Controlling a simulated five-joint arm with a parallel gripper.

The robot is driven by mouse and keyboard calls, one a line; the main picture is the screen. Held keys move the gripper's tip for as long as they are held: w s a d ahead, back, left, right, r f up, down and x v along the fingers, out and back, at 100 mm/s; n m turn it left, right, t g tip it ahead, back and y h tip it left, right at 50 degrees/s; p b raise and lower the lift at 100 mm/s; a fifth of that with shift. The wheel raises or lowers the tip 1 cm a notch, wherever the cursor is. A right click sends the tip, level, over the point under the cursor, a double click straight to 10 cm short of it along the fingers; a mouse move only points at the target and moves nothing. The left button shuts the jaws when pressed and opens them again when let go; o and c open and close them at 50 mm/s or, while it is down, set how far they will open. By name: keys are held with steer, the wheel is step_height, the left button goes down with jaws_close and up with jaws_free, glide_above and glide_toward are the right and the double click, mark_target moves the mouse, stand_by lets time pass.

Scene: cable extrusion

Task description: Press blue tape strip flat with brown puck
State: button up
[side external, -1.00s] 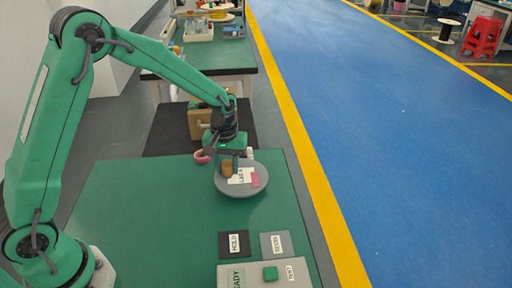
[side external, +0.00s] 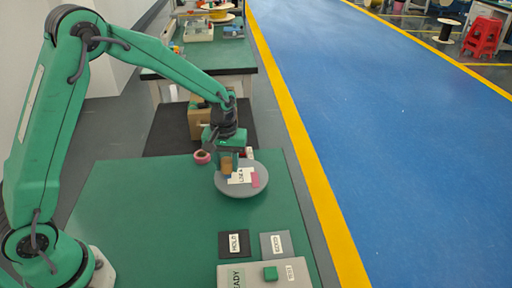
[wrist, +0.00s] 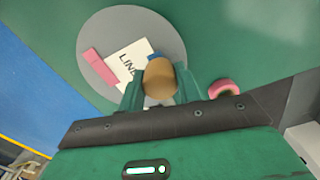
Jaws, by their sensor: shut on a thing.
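My gripper (wrist: 160,88) is shut on the brown puck (wrist: 160,78), which sits between its two green fingers. In the side view the puck (side external: 226,168) is over the left part of the round grey disc (side external: 240,189). On the disc (wrist: 152,25) lies a white card (wrist: 122,58) lettered "LINE", with a pink strip (wrist: 98,66) at one end. A small piece of blue tape (wrist: 154,56) shows at the card's other end, right beside the puck; the rest is hidden by the puck. I cannot tell whether the puck touches the tape.
A pink tape roll (wrist: 222,88) stands beside the disc. Dark and grey labelled squares (side external: 233,244) and a control box with a green button (side external: 270,273) are at the table's front. The green table (side external: 140,205) is clear to the left. A cardboard box stands behind.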

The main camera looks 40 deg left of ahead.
steer(key=shift+r, duration=2.95)
